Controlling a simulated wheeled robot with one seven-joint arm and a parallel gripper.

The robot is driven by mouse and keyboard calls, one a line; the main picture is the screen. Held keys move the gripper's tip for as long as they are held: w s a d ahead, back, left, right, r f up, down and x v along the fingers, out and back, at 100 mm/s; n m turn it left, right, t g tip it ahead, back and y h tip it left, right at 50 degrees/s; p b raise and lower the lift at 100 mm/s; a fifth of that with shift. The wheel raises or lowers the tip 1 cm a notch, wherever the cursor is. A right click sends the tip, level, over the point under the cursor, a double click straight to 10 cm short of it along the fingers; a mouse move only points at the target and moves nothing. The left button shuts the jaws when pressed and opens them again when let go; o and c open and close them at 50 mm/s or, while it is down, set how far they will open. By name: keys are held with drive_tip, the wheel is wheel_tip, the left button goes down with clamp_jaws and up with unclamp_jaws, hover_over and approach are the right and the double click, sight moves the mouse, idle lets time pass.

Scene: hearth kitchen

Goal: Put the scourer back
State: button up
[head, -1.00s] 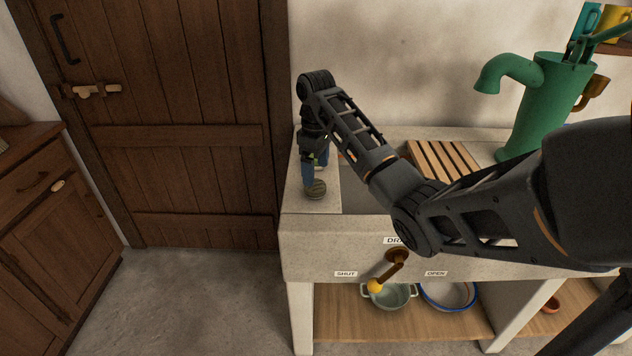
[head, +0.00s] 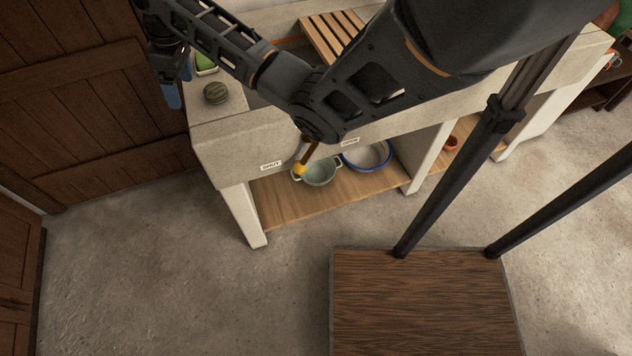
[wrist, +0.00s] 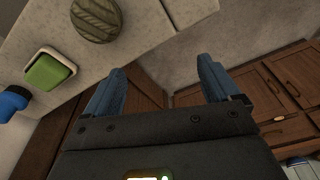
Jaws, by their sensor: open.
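A round, ribbed olive-green pad, seemingly the scourer (head: 215,93), lies on the left end of the stone counter. It also shows at the top of the wrist view (wrist: 97,18). A green block (wrist: 45,72) sits in a small white dish (wrist: 68,62) near it; I cannot tell whether this is soap or a sponge. My gripper (head: 172,92) has blue fingers and is left of the ribbed pad, by the counter's left end. In the wrist view my gripper (wrist: 160,85) is open, with nothing between its fingers and the pad outside them.
A slatted wooden rack (head: 335,35) lies over the counter behind my arm. A lever (head: 307,158) with a yellow knob projects at the counter's front. A pot (head: 318,172) and a blue-rimmed basin (head: 367,156) stand on the shelf below. The wooden door (head: 100,90) is left; floor in front is clear.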

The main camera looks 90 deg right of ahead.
drive_tip(key=w+a+f+t, duration=0.2)
drive_tip(key=a+f, duration=0.2)
drive_tip(key=a, duration=0.6)
drive_tip(key=w+a+f+t, duration=0.2)
drive_tip(key=a+f, duration=0.3)
drive_tip(key=a, duration=0.5)
drive_tip(key=s+a+f+m+t, duration=0.1)
drive_tip(key=s+a+m+t, duration=0.25)
drive_tip(key=s+a, duration=1.1)
drive_tip(key=s+a+r+n+t, duration=0.1)
drive_tip(key=s+r+n+t, duration=0.2)
drive_tip(key=s+r, duration=1.5)
drive_tip(key=s+t, duration=0.2)
drive_tip(key=s, duration=0.2)
drive_tip(key=shift+a+r+t, duration=0.35)
drive_tip(key=shift+s, duration=0.1)
drive_tip(key=shift+c, duration=0.3)
